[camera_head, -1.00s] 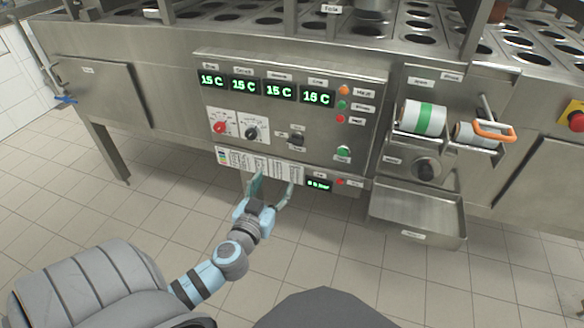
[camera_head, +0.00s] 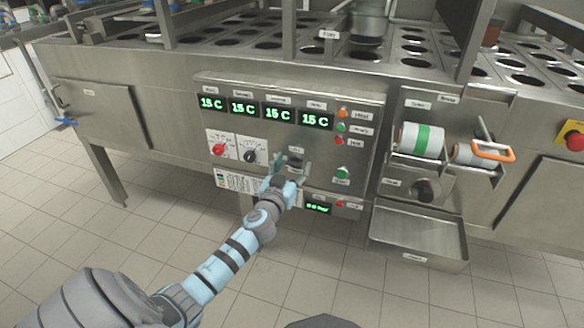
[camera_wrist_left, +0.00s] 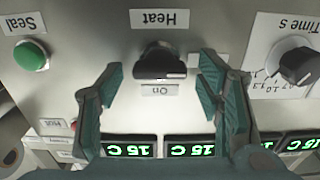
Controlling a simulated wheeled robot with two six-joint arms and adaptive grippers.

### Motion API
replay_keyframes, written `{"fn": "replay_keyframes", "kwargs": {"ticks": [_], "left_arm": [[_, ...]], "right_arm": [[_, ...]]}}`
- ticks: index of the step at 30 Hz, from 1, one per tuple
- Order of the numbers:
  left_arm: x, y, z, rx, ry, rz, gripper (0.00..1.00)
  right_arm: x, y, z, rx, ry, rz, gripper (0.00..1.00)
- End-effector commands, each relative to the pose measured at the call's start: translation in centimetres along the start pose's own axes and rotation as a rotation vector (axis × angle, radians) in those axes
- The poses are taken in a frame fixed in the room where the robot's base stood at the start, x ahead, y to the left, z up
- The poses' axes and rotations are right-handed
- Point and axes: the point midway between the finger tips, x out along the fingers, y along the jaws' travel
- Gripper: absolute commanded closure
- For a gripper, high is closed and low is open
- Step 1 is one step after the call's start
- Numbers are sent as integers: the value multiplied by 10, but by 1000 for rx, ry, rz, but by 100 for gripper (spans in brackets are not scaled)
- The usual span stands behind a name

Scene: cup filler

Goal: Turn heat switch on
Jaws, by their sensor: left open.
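The heat switch (camera_head: 295,162) is a black rotary knob on the steel control panel (camera_head: 365,135). In the left wrist view, which shows the panel upside down, the black knob (camera_wrist_left: 160,63) sits between a "Heat" label (camera_wrist_left: 160,18) and an "On" label (camera_wrist_left: 160,90). My left gripper (camera_head: 289,173) is at the panel, just in front of the switch. In the wrist view my left gripper (camera_wrist_left: 162,77) is open, with one teal finger on each side of the knob and visible gaps. I cannot tell how deep the fingertips reach. My right gripper is not in view.
Two dials, red (camera_head: 219,150) and black (camera_head: 250,156), lie left of the switch. A green Seal button (camera_head: 342,172) is at its lower right. Green temperature displays (camera_head: 278,114) read 15 C above. A steel tray (camera_head: 418,238) juts out at right.

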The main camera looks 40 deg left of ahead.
Motion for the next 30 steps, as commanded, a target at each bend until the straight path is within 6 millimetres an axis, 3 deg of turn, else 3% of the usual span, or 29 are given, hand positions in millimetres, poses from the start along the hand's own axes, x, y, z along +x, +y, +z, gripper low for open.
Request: {"fn": "replay_keyframes", "kwargs": {"ticks": [1, 9, 10, 20, 30], "left_arm": [[0, 0, 0, 0, 0, 0, 43], [0, 0, 0, 0, 0, 0, 86], [0, 0, 0, 0, 0, 0, 88], [0, 0, 1, 44, -1, 0, 88], [-1, 1, 1, 258, -1, 0, 88]], "right_arm": [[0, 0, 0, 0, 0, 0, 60], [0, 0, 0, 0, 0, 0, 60], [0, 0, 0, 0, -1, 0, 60], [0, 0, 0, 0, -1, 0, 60], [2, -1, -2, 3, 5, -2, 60]]}}
